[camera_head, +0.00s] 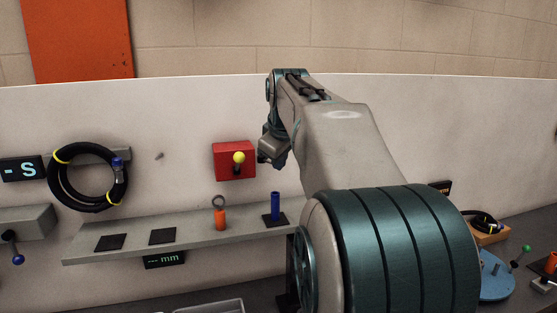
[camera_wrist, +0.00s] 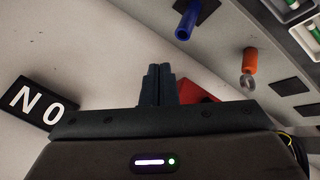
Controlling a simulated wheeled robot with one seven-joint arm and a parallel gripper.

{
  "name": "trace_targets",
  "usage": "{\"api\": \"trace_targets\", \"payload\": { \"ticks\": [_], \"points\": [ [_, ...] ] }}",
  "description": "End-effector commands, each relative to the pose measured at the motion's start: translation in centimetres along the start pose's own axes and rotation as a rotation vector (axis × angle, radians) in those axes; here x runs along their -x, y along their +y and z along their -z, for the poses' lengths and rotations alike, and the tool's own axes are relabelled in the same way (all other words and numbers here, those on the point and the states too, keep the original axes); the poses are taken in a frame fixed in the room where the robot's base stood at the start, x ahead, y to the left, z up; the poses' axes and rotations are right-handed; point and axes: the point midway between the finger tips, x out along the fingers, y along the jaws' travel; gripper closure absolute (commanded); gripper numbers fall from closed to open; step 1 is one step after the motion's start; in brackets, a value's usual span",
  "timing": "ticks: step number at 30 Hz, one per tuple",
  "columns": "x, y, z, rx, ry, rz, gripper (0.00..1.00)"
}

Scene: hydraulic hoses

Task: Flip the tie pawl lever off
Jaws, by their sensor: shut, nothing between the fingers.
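A red box (camera_head: 222,170) is fixed to the pale wall panel, with a short lever ending in a yellow knob (camera_head: 239,158). The knob stands up in front of the box; no label shows which lever is the tie pawl. My gripper shows in the wrist view (camera_wrist: 158,85), its two fingers pressed together and empty. Behind the fingers part of the red box (camera_wrist: 196,91) shows, its lever hidden. Another lever with a blue knob (camera_head: 18,259) hangs from a grey box (camera_head: 28,222) at far left.
A grey shelf (camera_head: 190,233) below holds an orange eye piece (camera_head: 219,217) and a blue post (camera_head: 275,205). A coiled black hose (camera_head: 52,190) hangs at left. A blue disc (camera_head: 494,282) with a green-knobbed lever (camera_head: 520,256) lies at right. My arm hides the middle right.

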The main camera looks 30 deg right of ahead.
Motion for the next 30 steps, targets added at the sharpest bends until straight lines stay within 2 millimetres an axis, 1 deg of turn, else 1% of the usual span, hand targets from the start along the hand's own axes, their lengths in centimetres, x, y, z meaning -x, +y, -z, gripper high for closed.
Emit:
{"api": "trace_targets", "payload": {
  "ticks": [14, 23, 26, 30],
  "points": [
    [0.2, 0.9, -1.3, -0.002, -0.001, 0.000, 1.00],
    [0.2, 0.9, -1.4, -0.002, -0.001, 0.000, 1.00],
    [0.4, 1.0, -1.3, -0.002, 0.000, -0.001, 1.00],
    [1.3, 1.4, -1.3, -0.002, 0.000, -0.001, 1.00]
  ]
}}
